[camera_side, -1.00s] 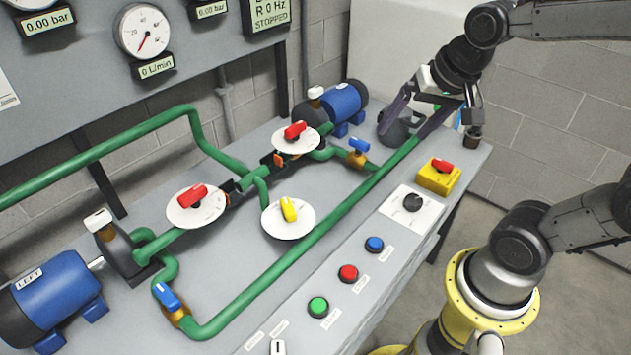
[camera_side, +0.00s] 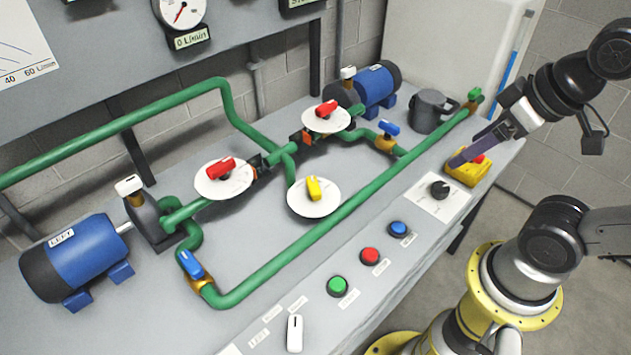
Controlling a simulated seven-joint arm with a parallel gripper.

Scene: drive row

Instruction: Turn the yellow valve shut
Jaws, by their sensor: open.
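The yellow valve handle (camera_side: 314,188) sits on a round white dial plate (camera_side: 300,206) on the green pipework in the middle of the bench. It points roughly up and down the picture, tilted slightly. My gripper (camera_side: 462,158) is well to the right of it, over the right end of the bench. Its dark fingers point down and left, overlapping the yellow box with the red switch (camera_side: 467,172) in the picture. Whether they touch the box I cannot tell. My gripper is open and holds nothing that I can see.
Two red valve handles stand on white plates, left (camera_side: 221,168) and behind (camera_side: 326,109). Blue-handled valves (camera_side: 190,264) (camera_side: 389,128) and blue pumps (camera_side: 75,258) (camera_side: 376,84) flank them. A long green pipe (camera_side: 310,238) runs between the yellow valve and the front buttons (camera_side: 370,256). A grey jug (camera_side: 430,111) stands behind.

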